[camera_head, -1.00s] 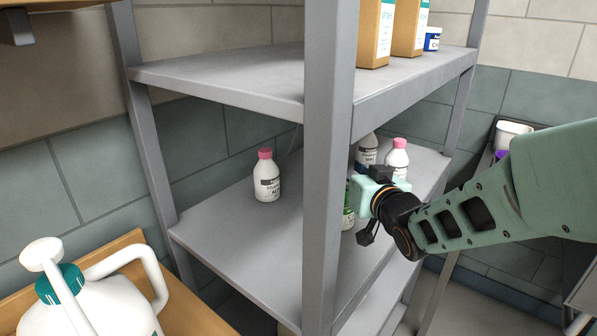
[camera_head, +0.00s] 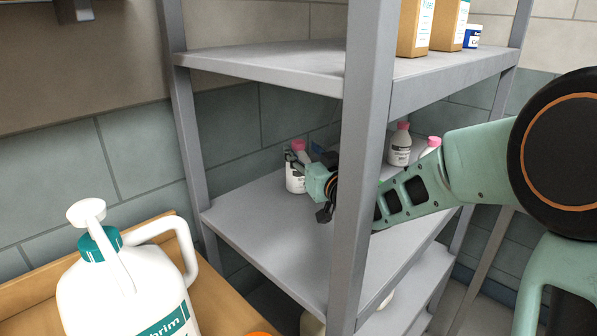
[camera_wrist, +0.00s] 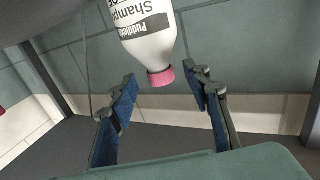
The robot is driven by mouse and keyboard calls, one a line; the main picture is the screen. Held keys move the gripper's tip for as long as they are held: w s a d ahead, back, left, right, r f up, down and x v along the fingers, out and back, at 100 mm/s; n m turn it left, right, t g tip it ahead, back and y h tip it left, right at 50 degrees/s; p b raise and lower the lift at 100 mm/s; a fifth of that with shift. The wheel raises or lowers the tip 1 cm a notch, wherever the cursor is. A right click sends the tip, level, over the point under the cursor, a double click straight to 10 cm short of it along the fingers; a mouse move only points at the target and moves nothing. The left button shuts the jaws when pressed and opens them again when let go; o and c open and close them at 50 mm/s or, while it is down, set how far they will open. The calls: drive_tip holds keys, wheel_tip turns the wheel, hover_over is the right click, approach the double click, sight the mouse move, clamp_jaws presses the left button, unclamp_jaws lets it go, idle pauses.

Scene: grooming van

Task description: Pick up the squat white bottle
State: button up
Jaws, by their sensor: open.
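A white bottle with a pink cap and a dark-and-white label (camera_head: 294,184) stands upright on the middle shelf, left of the front post. My gripper (camera_head: 318,168) is at its right side, reaching in from behind the post and partly covering it. In the wrist view, the bottle (camera_wrist: 148,45) appears upside down, cap downward, with "Shampoo" on its label. My gripper (camera_wrist: 160,78) is open there, with one blue-padded finger on each side of the cap's line. The bottle's body lies beyond the fingertips; no contact shows.
Two more pink-capped white bottles (camera_head: 400,146) stand right of the post on the middle shelf (camera_head: 265,220). The grey front post (camera_head: 362,170) is close to my arm. A large white jug (camera_head: 125,285) stands at lower left. The shelf's front left is clear.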

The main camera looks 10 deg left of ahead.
sight(301, 149)
drive_tip(key=shift+f+x, duration=0.2)
drive_tip(key=shift+x, duration=1.6)
drive_tip(key=shift+c, duration=0.6)
clamp_jaws()
